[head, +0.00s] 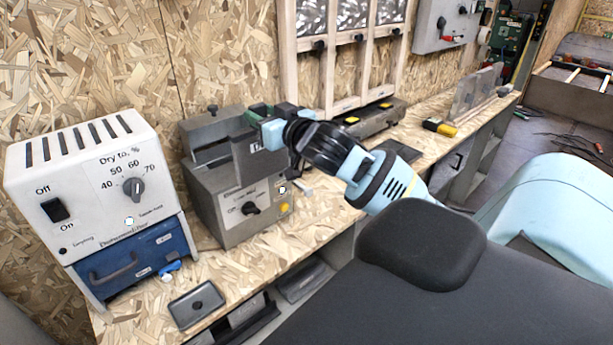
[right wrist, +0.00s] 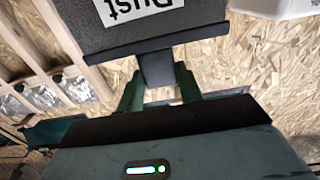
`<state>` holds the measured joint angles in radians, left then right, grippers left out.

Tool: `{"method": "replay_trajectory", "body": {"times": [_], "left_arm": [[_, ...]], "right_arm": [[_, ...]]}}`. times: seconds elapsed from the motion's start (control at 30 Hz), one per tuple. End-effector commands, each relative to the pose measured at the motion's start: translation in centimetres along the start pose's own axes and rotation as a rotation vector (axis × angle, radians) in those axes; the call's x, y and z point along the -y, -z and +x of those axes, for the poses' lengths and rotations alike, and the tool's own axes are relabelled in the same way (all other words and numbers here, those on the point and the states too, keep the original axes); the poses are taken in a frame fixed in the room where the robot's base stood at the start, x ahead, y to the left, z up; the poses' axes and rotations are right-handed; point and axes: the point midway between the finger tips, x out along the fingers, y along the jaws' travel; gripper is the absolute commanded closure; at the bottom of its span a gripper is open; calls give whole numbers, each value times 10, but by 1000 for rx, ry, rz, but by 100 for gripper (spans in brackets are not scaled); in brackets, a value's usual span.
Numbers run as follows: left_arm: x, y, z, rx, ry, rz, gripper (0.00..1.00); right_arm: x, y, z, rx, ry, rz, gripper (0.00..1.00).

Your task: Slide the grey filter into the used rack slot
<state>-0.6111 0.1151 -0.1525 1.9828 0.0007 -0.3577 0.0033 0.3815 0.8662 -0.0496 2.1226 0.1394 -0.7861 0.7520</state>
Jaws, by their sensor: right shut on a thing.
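My right gripper (head: 262,122) is shut on the grey filter (head: 250,160). In the right wrist view, its green fingers (right wrist: 160,88) pinch the narrow tab of the filter (right wrist: 165,32), which bears a white label reading "Dust". In the head view, the filter hangs upright at the top of a grey machine (head: 232,205) with a black knob and a yellow button. I cannot tell whether its lower edge is inside the machine or in front of it. Upright grey plates (head: 474,92) stand farther along the bench; I cannot read a "used" mark there. My left gripper is not in view.
A white and blue drying unit (head: 90,180) stands left of the machine. A small dark tray (head: 197,304) lies at the bench's front edge. A yellow-black object (head: 439,127) lies farther right. White-framed panels (head: 340,70) stand against the chipboard wall. Bare bench (head: 310,212) shows right of the machine.

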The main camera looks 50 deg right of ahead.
Motion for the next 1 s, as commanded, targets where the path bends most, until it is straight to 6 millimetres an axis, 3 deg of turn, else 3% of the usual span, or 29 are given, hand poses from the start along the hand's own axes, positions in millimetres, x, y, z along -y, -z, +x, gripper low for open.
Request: {"method": "replay_trajectory", "body": {"times": [0.27, 0.43, 0.57, 0.8, 1.0], "left_arm": [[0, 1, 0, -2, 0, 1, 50], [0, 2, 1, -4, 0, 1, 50], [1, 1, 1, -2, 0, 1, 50], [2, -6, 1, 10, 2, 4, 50], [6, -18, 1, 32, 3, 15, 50]], "right_arm": [[0, 0, 0, -1, 0, 0, 81], [15, -19, -4, 10, 12, -5, 81], [47, -56, -16, 24, 36, -13, 81], [126, -121, -65, 27, 79, -16, 81], [170, -140, -105, 10, 83, -3, 81]]}}
